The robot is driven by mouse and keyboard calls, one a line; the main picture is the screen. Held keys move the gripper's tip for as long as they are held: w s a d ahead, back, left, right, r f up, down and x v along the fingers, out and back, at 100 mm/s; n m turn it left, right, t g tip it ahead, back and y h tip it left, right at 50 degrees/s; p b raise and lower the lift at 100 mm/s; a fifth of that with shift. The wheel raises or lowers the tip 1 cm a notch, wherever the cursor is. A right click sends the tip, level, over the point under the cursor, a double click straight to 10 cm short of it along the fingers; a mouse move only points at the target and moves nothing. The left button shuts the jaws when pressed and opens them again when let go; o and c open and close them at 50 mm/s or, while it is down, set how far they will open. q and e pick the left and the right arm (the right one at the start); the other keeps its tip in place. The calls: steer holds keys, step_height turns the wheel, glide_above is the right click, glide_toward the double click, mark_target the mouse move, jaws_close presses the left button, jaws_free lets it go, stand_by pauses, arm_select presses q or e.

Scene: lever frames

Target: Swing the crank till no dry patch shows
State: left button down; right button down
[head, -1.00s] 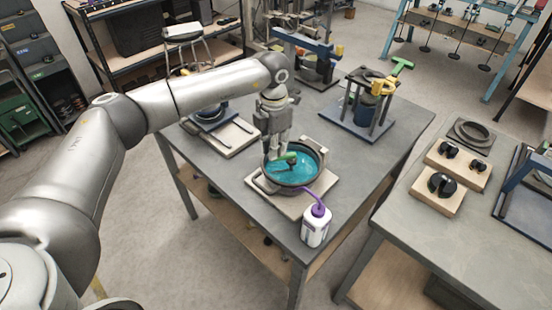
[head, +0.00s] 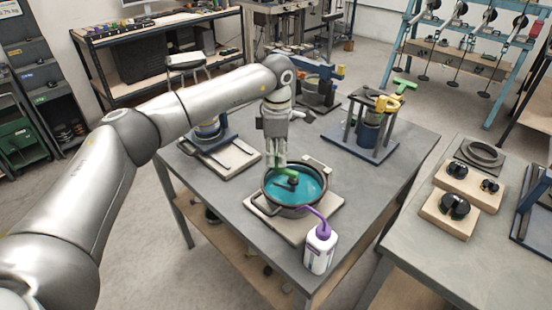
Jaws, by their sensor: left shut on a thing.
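A round dark-rimmed pan (head: 320,203) with a teal floor or liquid (head: 311,188) sits on a pale board (head: 262,209) on the grey table. Inside it is a crank with a green part (head: 290,173) and a dark hub (head: 292,183) near the middle. My left gripper (head: 277,165) points down over the pan's back-left part, shut on the crank at its green part. The fingers hide part of the crank and the far-left inside. The visible inside looks teal; I cannot tell whether a dry patch lies hidden. My right gripper is not in view.
A white bottle with a purple spout (head: 320,248) stands close in front of the pan.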

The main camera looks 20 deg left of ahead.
mark_target(277, 153)
arm_select(q)
steer(key=shift+w, duration=0.1)
stand_by(0.4)
steer(key=c, duration=1.3)
jaws_free()
steer(key=shift+c, duration=0.2)
step_height(277, 153, up, 12)
